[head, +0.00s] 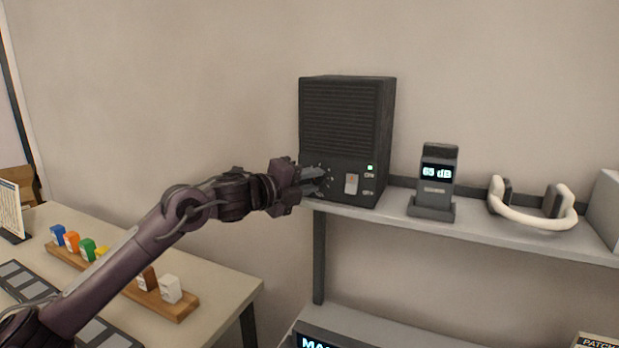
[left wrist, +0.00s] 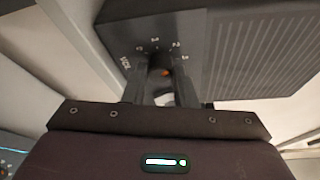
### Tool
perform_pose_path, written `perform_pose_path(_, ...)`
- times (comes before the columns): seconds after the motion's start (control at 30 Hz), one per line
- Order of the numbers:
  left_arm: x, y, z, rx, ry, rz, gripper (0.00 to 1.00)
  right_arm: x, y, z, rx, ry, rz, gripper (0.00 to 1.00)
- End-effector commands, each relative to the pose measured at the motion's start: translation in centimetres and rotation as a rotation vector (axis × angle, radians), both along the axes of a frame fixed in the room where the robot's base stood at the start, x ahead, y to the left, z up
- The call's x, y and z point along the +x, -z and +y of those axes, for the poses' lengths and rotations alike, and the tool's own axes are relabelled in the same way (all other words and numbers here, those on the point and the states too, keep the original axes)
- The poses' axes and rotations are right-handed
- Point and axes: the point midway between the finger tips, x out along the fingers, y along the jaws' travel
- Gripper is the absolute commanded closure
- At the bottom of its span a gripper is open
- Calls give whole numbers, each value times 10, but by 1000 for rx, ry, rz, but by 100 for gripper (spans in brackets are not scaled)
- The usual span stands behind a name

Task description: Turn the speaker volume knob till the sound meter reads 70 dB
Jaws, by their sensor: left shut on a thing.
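The black speaker (head: 345,125) stands on the shelf in the head view, with a white rocker switch (head: 351,184) and a lit green light (head: 370,167) on its front. My left gripper (head: 318,181) is at the lower left of the speaker's front, shut on the volume knob (left wrist: 160,66). The knob is mostly hidden between the fingers; numbers of its dial show around it in the left wrist view. The sound meter (head: 436,185) stands on the shelf right of the speaker. Its screen seems to read 63 dB; the last digit is not sharp. My right gripper is not in view.
White headphones (head: 532,218) lie on the shelf (head: 480,222) right of the meter. A table (head: 228,287) at the lower left carries a wooden rack (head: 178,308) with several coloured blocks. The wall above the shelf is bare.

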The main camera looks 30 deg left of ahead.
Motion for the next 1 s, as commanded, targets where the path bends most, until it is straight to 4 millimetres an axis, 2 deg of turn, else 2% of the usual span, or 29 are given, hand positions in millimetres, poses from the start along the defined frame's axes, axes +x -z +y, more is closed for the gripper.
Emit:
perform_pose_path(0.3,0,2,-1,98,3,11,98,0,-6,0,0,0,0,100)
perform_pose_path(0.77,0,3,-2,110,4,14,98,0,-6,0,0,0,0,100)
perform_pose_path(0.8,0,3,-2,110,4,14,72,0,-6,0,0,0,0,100)
perform_pose_path(0.93,0,2,-1,109,3,12,55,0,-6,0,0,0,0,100)
perform_pose_path(1.0,0,2,-1,108,3,11,53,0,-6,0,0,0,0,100)
